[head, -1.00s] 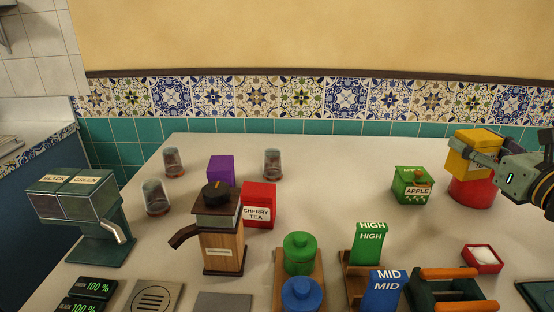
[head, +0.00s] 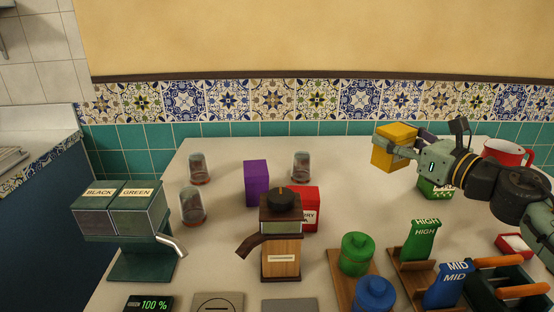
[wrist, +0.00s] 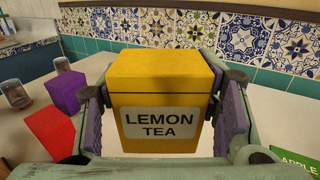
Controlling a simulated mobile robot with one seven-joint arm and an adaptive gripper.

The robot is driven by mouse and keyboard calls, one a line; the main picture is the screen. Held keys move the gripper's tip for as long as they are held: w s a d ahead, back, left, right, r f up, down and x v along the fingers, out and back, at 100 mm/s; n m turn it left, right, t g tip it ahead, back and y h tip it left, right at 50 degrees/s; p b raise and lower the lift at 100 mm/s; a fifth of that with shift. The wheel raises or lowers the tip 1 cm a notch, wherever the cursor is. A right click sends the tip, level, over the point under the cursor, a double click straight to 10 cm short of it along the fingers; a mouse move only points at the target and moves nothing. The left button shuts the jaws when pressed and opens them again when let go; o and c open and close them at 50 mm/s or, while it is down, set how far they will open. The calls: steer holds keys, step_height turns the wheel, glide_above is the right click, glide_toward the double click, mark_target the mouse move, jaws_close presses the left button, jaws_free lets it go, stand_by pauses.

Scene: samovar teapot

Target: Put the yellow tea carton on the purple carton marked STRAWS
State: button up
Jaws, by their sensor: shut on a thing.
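The yellow tea carton (head: 394,147) is held up above the counter at the right in the head view. In the wrist view the yellow carton (wrist: 162,98) faces me with its LEMON TEA label, upright between both fingers. My gripper (head: 408,150) is shut on it. The purple carton (head: 256,184) stands on the counter left of centre, well to the left of my gripper. It also shows in the wrist view (wrist: 66,92) at the left. Its STRAWS marking is not visible, and its top is bare.
The red cherry tea carton (head: 308,208) and a wooden grinder-like dispenser (head: 281,245) stand right and front of the purple carton. Glass jars (head: 301,167) flank it. The green apple carton (head: 436,188) is below my arm. A red mug (head: 506,154) stands at the back right.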

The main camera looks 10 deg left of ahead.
steer(key=a+r+n+g+y+p, duration=0.1)
steer(key=a+n+g+y+p, duration=0.2)
steer(key=a, duration=1.2)
steer(key=g+p, duration=0.1)
steer(key=p, duration=0.2)
glide_above(256, 168)
steer(key=f, duration=0.1)
step_height(256, 168, down, 4)
steer(key=shift+r+p, duration=0.2)
steer(key=shift+p, duration=0.35)
steer(key=shift+f, duration=0.1)
steer(key=shift+f+b, duration=0.25)
steer(key=shift+b, duration=0.1)
steer(key=o, duration=1.2)
steer(key=shift+r, duration=0.15)
steer(key=shift+c, duration=0.2)
